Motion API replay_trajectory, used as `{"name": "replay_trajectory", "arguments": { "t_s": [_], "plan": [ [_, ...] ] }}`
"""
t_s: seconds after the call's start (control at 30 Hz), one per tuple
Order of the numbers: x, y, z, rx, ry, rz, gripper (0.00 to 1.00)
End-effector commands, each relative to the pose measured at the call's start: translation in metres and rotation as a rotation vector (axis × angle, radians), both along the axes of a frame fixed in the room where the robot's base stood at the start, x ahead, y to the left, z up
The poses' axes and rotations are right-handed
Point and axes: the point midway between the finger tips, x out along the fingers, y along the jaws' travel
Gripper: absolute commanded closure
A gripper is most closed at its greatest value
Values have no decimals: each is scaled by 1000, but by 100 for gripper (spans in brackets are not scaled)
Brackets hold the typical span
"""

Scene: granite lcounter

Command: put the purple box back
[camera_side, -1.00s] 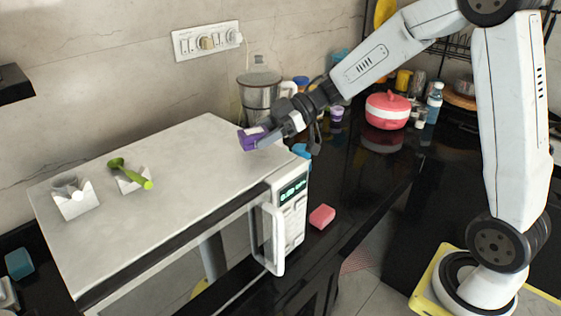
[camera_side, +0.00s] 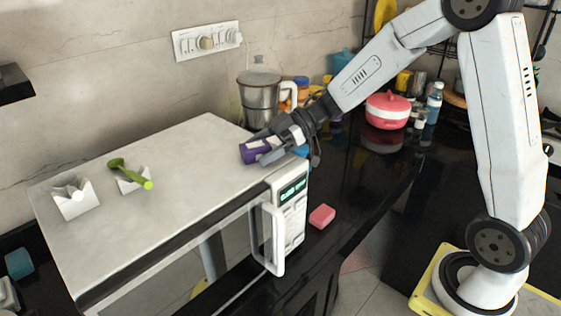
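The purple box (camera_side: 251,154) is at the right end of the microwave's white top (camera_side: 185,185). My gripper (camera_side: 262,150) is shut on it, reaching in from the right, with the fingers partly covering the box. The box is on or just above the top; I cannot tell whether it touches.
Two white holders stand on the left of the top: one with a white piece (camera_side: 76,202), one (camera_side: 130,184) with a green tool (camera_side: 131,174) leaning in it. A pink block (camera_side: 322,216) lies on the black counter. A steel jar (camera_side: 259,92) stands behind the microwave.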

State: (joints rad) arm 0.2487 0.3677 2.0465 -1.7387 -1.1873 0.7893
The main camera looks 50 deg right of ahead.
Motion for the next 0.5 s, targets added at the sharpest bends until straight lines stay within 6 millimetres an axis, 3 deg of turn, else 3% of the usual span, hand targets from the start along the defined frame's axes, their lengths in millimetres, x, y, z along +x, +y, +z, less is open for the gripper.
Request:
{"name": "replay_trajectory", "arguments": {
  "t_s": [0.33,0.5],
  "plan": [
    [0,0,5,0,-2,0,7],
    [-5,-13,9,-1,-2,-2,7]
  ]
}}
